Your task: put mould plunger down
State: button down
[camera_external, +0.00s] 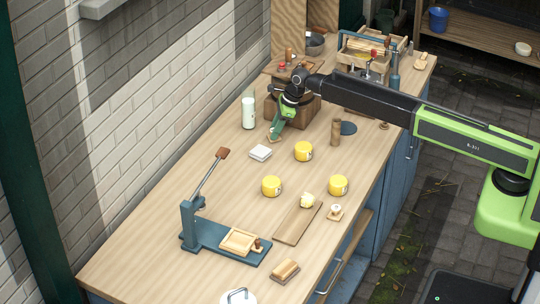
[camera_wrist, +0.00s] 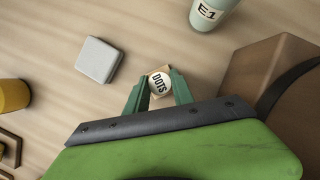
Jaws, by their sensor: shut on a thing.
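The mould plunger (camera_wrist: 160,83) shows in the wrist view as a round white cap marked "DOTS" with a tan edge behind it. My gripper (camera_wrist: 157,87) has its two green fingers on either side of the cap, shut on it. In the external view my gripper (camera_external: 276,132) points down low over the far part of the worktop, left of a brown box. The plunger is small and mostly hidden there. I cannot tell whether its underside touches the wood.
A white square block (camera_external: 260,153) lies close by, with a pale bottle (camera_external: 249,113) behind and the brown box (camera_external: 300,110) beside my gripper. Several yellow pots (camera_external: 303,151) stand nearer. A similar white-topped piece (camera_external: 336,211) sits near the front edge. Bare worktop (camera_external: 215,185) lies to the left.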

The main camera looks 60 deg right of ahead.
aim_at(279, 136)
jog(key=c, duration=1.1)
grip_release()
jog(key=p+v, duration=0.4)
jog(key=shift+r, duration=0.25)
jog(key=shift+f, duration=0.15)
